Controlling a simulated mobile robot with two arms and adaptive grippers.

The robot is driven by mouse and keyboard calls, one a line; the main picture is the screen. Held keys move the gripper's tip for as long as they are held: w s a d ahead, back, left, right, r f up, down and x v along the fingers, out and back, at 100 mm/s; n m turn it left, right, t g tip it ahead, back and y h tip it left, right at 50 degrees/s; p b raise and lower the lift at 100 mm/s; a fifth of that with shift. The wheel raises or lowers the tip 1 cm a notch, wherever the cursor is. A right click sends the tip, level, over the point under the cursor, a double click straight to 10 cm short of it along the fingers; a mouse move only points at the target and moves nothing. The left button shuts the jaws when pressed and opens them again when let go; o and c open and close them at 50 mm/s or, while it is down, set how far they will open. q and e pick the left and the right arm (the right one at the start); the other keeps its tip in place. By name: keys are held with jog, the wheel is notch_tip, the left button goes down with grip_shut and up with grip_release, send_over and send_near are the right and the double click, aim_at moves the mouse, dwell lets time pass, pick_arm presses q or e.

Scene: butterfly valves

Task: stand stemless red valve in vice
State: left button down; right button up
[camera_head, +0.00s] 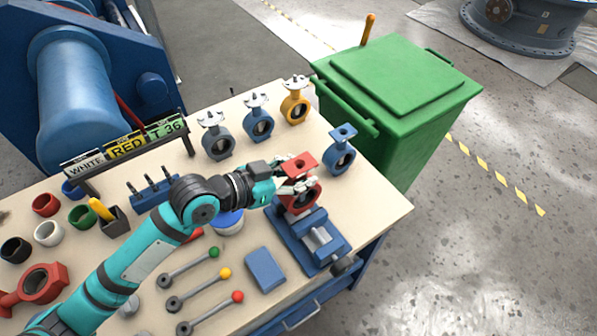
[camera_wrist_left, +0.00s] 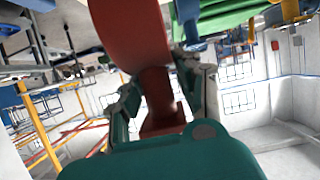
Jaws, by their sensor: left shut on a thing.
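The red valve (camera_head: 301,196) is upright over the blue vice (camera_head: 312,242), with its flat red top flange uppermost and no stem showing. My left gripper (camera_head: 296,178) is shut on its neck just under the flange. In the left wrist view the red valve (camera_wrist_left: 132,35) passes between the fingers of my left gripper (camera_wrist_left: 160,95). The valve's lower edge is at the vice's jaws; I cannot tell whether it rests in them. My right gripper is not in view.
A blue valve (camera_head: 340,155) stands close to the right of the red one. Grey (camera_head: 216,140), blue (camera_head: 258,124) and yellow (camera_head: 295,106) valves stand behind. A blue block (camera_head: 265,269) and levers (camera_head: 210,312) lie left of the vice. A green bin (camera_head: 400,100) adjoins the table.

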pick_arm(q)
jog(key=shift+f+b, duration=0.35)
jog(key=shift+f, duration=0.3)
jog(key=shift+f+b, duration=0.95)
jog(key=shift+f, duration=0.6)
jog(key=c, duration=0.9)
grip_release()
jog(key=shift+f, duration=0.1)
jog(key=shift+o, duration=0.4)
jog(key=shift+f, duration=0.2)
jog(key=v, duration=1.2)
jog(key=shift+r, duration=0.1)
